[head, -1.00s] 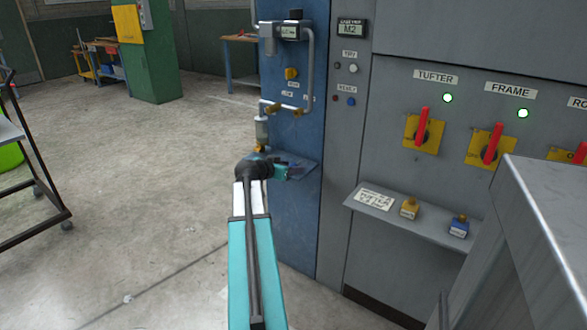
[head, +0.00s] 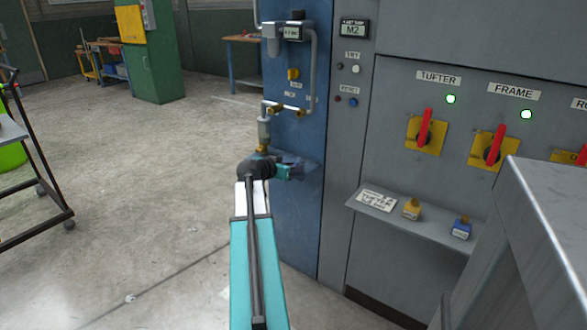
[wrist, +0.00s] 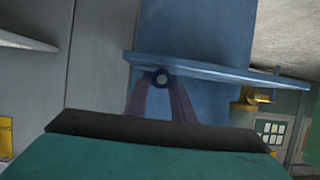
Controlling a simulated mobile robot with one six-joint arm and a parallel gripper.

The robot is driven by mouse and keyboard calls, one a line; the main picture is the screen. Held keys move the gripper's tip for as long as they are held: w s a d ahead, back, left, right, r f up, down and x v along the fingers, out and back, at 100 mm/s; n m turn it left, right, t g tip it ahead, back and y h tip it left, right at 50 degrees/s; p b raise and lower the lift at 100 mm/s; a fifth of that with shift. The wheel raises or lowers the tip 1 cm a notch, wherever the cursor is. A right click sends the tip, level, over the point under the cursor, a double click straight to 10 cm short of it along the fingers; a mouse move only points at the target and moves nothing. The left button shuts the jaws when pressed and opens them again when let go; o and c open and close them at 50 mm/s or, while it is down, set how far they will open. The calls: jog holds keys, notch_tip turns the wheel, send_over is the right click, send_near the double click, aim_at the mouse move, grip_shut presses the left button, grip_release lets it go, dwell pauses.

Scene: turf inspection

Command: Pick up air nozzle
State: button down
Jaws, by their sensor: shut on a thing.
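My gripper (head: 292,169) is at the small blue shelf (head: 309,174) on the blue panel, at the end of my teal arm. In the wrist view its two dark fingers (wrist: 161,92) come together on a small dark round piece with a grey centre, the air nozzle (wrist: 162,78). The gripper is shut on it. The nozzle overlaps the edge of the blue shelf (wrist: 215,71) in that view; I cannot tell whether it still touches the shelf. In the head view the nozzle is hidden by my gripper.
Pipes with brass fittings (head: 285,109) run down the blue panel just above my gripper. To the right are a grey shelf (head: 385,208) with a yellow and a blue padlock, red-handled switches (head: 425,130) and a metal cabinet (head: 545,220). Open floor (head: 140,200) lies left.

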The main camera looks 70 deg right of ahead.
jog(key=shift+r, duration=1.5)
jog(key=shift+a+r+p, duration=0.2)
jog(key=shift+r+p, duration=0.05)
jog(key=shift+p, duration=0.05)
jog(key=s+a+b, duration=0.2)
jog(key=a+b, duration=0.5)
jog(key=s+a+r+b, duration=0.1)
jog(key=s+a+b, duration=0.2)
jog(key=a+b, duration=0.3)
jog(key=shift+s+a+b, duration=0.35)
jog(key=shift+a, duration=0.25)
jog(key=shift+s+a+r+b, duration=0.1)
jog(key=shift+a+r+b, duration=0.05)
jog(key=shift+b, duration=0.15)
